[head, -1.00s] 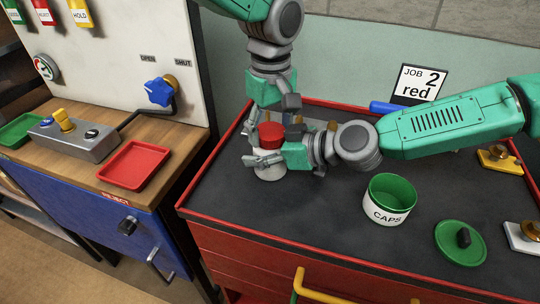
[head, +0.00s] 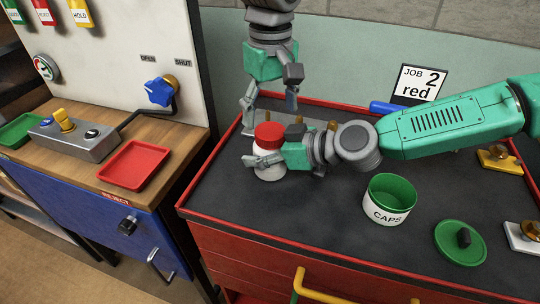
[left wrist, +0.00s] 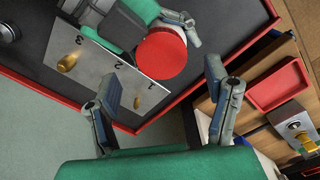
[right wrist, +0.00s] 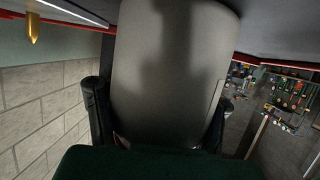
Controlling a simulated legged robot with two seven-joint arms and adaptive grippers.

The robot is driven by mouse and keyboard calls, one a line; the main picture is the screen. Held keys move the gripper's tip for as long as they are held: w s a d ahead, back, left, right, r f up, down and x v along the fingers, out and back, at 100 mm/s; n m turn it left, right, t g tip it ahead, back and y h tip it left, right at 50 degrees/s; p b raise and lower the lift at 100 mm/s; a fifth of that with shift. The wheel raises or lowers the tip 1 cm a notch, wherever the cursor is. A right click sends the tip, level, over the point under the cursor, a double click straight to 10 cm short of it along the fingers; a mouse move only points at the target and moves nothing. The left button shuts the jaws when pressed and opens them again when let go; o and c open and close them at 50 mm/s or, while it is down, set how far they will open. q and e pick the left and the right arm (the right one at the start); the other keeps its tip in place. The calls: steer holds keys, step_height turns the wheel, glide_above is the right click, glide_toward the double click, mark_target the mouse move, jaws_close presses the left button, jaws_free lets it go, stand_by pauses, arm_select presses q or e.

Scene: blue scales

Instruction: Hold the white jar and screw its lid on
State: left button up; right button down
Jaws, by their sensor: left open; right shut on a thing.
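The white jar (head: 270,173) stands upright on the dark bench top. Its red lid (head: 268,134) sits on its mouth; how tightly it is seated I cannot tell. My right gripper (head: 262,161) is shut around the jar's side. In the right wrist view the jar (right wrist: 170,70) fills the space between the fingers. My left gripper (head: 270,120) is open above and behind the lid, its fingers spread apart and empty. In the left wrist view the round lid (left wrist: 161,52) lies beyond and between the open fingertips (left wrist: 163,82), apart from them.
A numbered plate (left wrist: 122,82) with brass pegs lies right behind the jar. A green cup marked CAPS (head: 389,200) and a green lid (head: 461,242) stand to the right. A JOB 2 red card (head: 418,84) is at the back. The front left bench top is clear.

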arm_select(q)
steer(key=o, duration=0.5)
step_height(320, 180, up, 12)
steer(key=shift+f, duration=0.1)
arm_select(e)
steer(key=shift+c, duration=1.7)
jaws_free()
steer(key=shift+d, duration=0.1)
